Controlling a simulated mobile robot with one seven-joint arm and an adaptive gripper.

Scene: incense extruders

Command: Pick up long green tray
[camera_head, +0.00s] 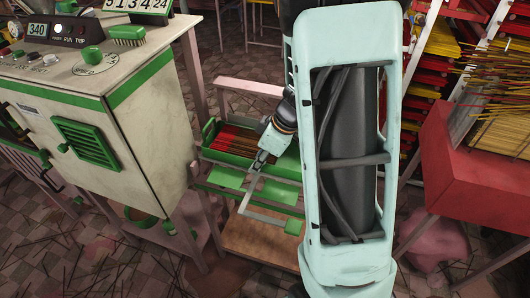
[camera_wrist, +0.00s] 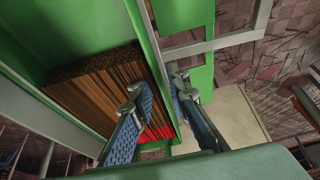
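The long green tray (camera_head: 228,157) lies left of my arm in the head view, on a frame beside the cream machine. It holds a bundle of brown incense sticks (camera_head: 238,141) with red ends. In the wrist view the tray's green wall (camera_wrist: 154,50) runs down the middle, with the sticks (camera_wrist: 100,82) on its left. My gripper (camera_head: 262,160) is at the tray's near side. Its two blue-padded fingers (camera_wrist: 161,86) are apart in the wrist view, one on the stick side and one on the outer side of the wall. Contact with the wall cannot be told.
A cream and green machine (camera_head: 140,125) stands close on the left. Green plates and a pale metal bar (camera_head: 249,190) lie just in front of the tray. A red table (camera_head: 455,165) with incense bundles stands at the right. Loose sticks litter the tiled floor.

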